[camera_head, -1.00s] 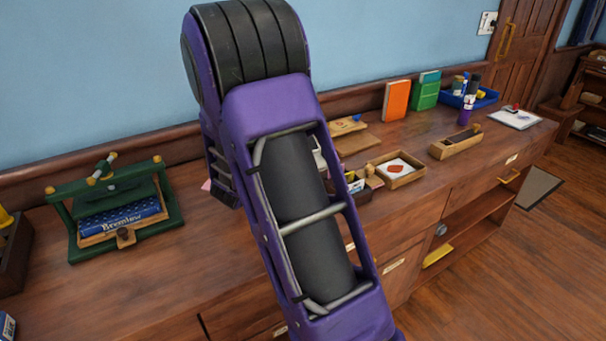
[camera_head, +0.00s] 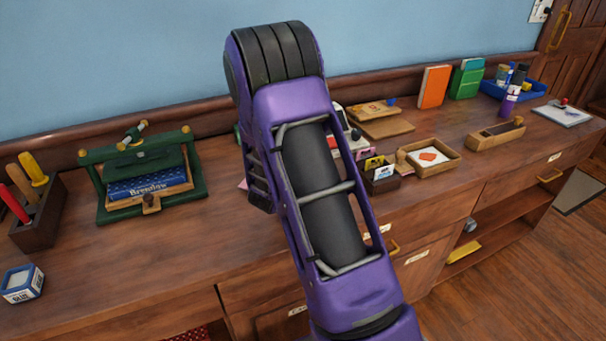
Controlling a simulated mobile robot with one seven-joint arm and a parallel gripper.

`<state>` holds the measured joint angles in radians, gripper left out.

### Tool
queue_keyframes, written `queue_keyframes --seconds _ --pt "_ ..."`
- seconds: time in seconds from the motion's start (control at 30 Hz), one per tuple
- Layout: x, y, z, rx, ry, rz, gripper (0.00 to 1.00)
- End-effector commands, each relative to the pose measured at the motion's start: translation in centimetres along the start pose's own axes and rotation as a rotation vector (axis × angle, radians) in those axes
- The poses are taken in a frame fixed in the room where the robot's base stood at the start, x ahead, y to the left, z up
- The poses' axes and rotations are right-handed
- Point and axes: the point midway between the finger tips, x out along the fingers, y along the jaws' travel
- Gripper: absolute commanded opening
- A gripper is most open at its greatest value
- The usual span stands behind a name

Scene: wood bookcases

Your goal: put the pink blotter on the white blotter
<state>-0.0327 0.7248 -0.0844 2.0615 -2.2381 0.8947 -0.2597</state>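A small pale pink flat piece (camera_head: 243,184) shows on the dresser top just left of my arm; most of it is hidden, and I cannot tell if it is the pink blotter. A small white and black item (camera_head: 342,118) shows partly behind my arm on the right; I cannot tell if it is the white blotter. My purple arm fills the middle of the view.
A green press (camera_head: 148,178) with a blue book stands at left, near a tool holder (camera_head: 38,215) and blue-white box (camera_head: 22,284). Right of my arm are a card box (camera_head: 380,184), wooden tray (camera_head: 428,172), long wooden holder (camera_head: 495,135) and blue tray (camera_head: 535,90).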

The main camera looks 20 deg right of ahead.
Motion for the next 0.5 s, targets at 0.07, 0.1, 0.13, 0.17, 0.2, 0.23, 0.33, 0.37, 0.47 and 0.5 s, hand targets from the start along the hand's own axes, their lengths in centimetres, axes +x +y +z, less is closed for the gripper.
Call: queue_keyframes --seconds 0.07,0.1,0.13,0.17,0.2,0.23,0.33,0.37,0.47,0.5 --pt "0.34 -0.01 -0.78 0.002 0.000 0.000 0.00" --pt "0.35 0.01 -0.79 0.003 0.000 0.000 0.00" --pt "0.34 0.02 -0.74 0.003 -0.001 0.000 0.00" --pt "0.32 0.03 -0.70 0.003 -0.001 0.001 0.00" --pt "0.31 0.03 -0.69 0.003 -0.001 0.001 0.00" --pt "0.31 0.03 -0.69 0.003 -0.001 0.001 0.00" --pt "0.36 0.03 -0.84 0.002 -0.001 0.001 0.00" --pt "0.41 0.03 -0.96 0.002 -0.001 0.001 0.00" --pt "0.40 0.03 -0.96 0.002 0.000 0.001 0.28" --pt "0.40 0.03 -0.96 0.002 0.000 0.001 0.35"
